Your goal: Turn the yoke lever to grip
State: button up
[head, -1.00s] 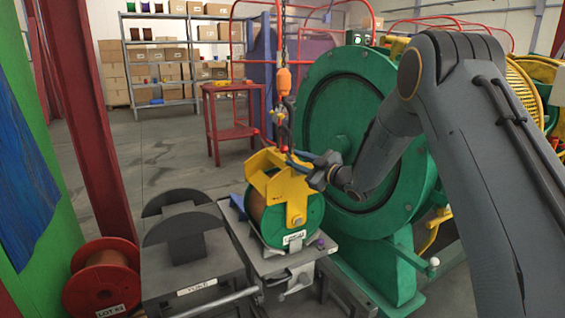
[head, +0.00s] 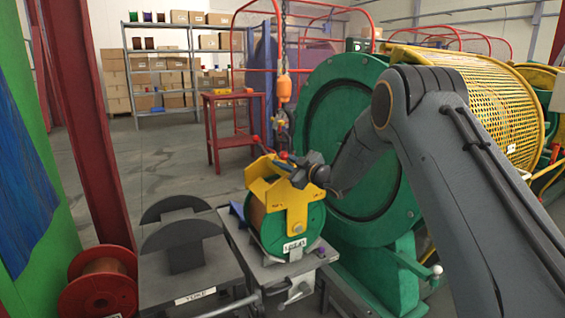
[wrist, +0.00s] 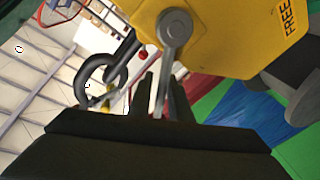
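The yellow yoke (head: 297,203) sits over the green-flanged bobbin (head: 310,222) on a grey stand. In the wrist view the yoke (wrist: 228,30) fills the upper right, marked FREE at its right edge. The grey lever (wrist: 175,28) pivots on the yoke's face and runs down towards my gripper (wrist: 160,90). My gripper's two dark fingers stand close together, one on each side of the lever's lower part. Whether they press on it is not clear. In the head view my gripper (head: 303,170) is at the yoke's top and hides the lever there.
The orange hoist block (head: 284,88) hangs on a chain above the yoke. A dark shackle (wrist: 98,78) is beside the fingers. The green strander disc (head: 345,115) stands close right. A grey cradle (head: 190,265) is left, with a red spool (head: 100,290) beyond it.

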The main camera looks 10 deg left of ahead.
grip_shut()
dwell(1.1)
jog(key=shift+a, duration=0.1)
